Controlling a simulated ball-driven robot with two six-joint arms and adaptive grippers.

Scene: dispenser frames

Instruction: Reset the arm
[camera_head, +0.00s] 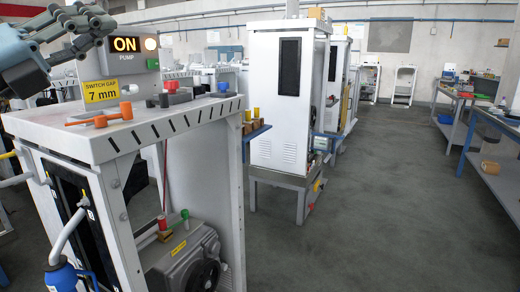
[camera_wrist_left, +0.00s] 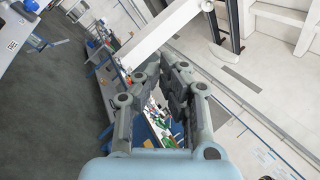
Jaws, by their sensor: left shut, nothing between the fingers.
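My left gripper (camera_head: 97,24) is in the upper left of the head view, raised in front of the pump control box (camera_head: 131,62) and above the white dispenser frame (camera_head: 155,130). It appears shut and empty. In the left wrist view its grey fingers (camera_wrist_left: 164,66) are close together in the middle, with nothing held between them. The control box shows a lit "ON" sign, a glowing lamp on its right and a yellow "SWITCH GAP 7 mm" label. The fingers hide the box's upper left part. My right gripper is in neither view.
An orange-red handle (camera_head: 100,118) and a red knob (camera_head: 171,86) are on the frame's top. A grey pump motor (camera_head: 185,262) sits inside it below. A white cabinet (camera_head: 287,100) stands behind. Blue-edged benches (camera_head: 505,180) line the right. The grey floor (camera_head: 385,210) between is clear.

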